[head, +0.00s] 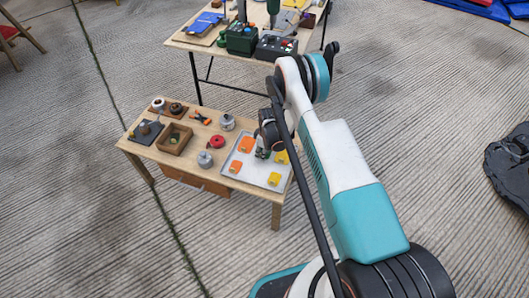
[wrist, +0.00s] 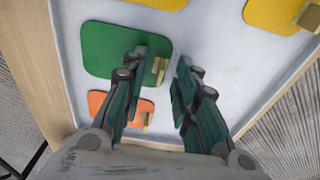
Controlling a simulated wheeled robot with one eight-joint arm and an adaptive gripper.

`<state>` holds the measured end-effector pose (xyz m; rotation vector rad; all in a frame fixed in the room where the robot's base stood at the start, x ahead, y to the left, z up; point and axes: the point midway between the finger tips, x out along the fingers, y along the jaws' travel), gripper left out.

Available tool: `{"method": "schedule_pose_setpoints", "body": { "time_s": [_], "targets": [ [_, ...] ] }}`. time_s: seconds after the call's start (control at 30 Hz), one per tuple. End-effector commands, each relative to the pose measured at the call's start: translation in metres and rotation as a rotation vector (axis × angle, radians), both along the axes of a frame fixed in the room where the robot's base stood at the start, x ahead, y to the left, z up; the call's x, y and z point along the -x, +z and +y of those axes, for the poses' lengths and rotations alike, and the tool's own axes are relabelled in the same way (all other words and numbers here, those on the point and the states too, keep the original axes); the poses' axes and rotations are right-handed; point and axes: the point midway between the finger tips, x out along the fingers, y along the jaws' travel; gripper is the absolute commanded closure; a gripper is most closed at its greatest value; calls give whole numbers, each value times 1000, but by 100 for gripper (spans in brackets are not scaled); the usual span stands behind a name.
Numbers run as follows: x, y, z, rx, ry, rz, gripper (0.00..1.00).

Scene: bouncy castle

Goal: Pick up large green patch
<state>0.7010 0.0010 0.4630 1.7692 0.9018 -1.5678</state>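The large green patch (wrist: 105,48) lies flat on a pale tray (wrist: 215,50) in the wrist view. It has rounded corners and a small tan tab (wrist: 158,70) at its right edge. My gripper (wrist: 162,62) is open above it, its two fingers apart with the tab showing between them. The left finger covers part of the patch; I cannot tell whether it touches. In the head view my gripper (head: 263,152) is over the tray (head: 228,177), and the green patch is mostly hidden by it.
Orange patches (head: 246,144) (head: 235,167) and yellow patches (head: 274,178) (head: 281,157) lie around on the tray. A red tape roll (head: 216,141), metal canisters (head: 205,159) and a wooden box (head: 174,139) stand left on the wooden table. A second table with tools stands behind.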

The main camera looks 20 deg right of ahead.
Motion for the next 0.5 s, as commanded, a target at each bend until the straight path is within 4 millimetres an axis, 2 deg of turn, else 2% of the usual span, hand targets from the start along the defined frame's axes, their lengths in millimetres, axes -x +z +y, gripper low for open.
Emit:
{"method": "schedule_pose_setpoints", "body": {
  "time_s": [0.1,0.2,0.23,0.5],
  "targets": [
    [0,1,0,0,0,0,75],
    [0,1,0,0,0,0,97],
    [0,1,0,0,0,0,100],
    [0,1,0,0,0,0,100]
  ]
}}
